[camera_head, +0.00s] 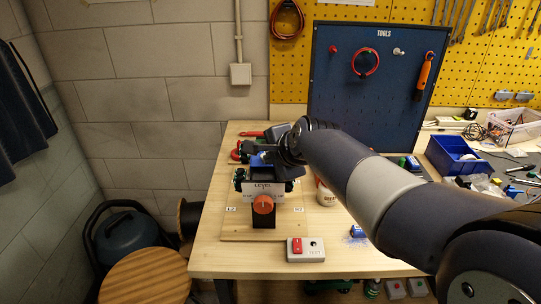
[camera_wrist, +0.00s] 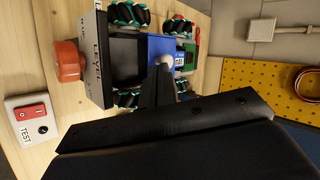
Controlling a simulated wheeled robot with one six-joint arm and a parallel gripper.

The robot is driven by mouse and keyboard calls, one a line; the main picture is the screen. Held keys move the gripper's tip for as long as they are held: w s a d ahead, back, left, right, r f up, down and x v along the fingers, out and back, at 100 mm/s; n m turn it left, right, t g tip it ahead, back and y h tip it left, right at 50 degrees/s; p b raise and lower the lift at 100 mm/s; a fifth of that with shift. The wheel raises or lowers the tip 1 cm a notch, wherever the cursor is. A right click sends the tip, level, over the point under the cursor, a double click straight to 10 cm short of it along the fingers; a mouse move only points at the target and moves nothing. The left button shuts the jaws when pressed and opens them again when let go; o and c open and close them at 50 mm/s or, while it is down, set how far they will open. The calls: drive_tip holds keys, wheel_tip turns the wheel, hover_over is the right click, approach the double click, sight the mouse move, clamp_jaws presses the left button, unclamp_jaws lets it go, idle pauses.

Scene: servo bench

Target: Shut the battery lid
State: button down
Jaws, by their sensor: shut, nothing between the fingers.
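A small wheeled vehicle (camera_wrist: 127,15) with green-and-black roller wheels sits on the bench, behind a panel marked LEVEL (camera_head: 263,187). The wrist view shows a dark rectangular area (camera_wrist: 120,58) on its top, beside a blue part (camera_wrist: 160,45). I cannot tell for sure which of these is the battery lid or how far it stands open. My gripper (camera_head: 272,160) is shut and empty over the vehicle. In the wrist view its fingertips (camera_wrist: 163,76) are close to a pale rounded piece (camera_wrist: 166,60) at the blue part; contact is unclear. My arm and fingers hide some of the vehicle.
An orange knob (camera_head: 263,204) stands in front of the vehicle. A TEST switch box (camera_head: 306,249) lies at the bench's front, and a cup (camera_head: 325,194) stands to the right. A blue tool board (camera_head: 345,85) rises behind. A blue bin (camera_head: 455,154) is at right.

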drive_tip(key=shift+w+a, duration=0.1)
drive_tip(key=shift+w, duration=0.1)
drive_tip(key=shift+w+p, duration=0.35)
drive_tip(key=shift+w, duration=1.6)
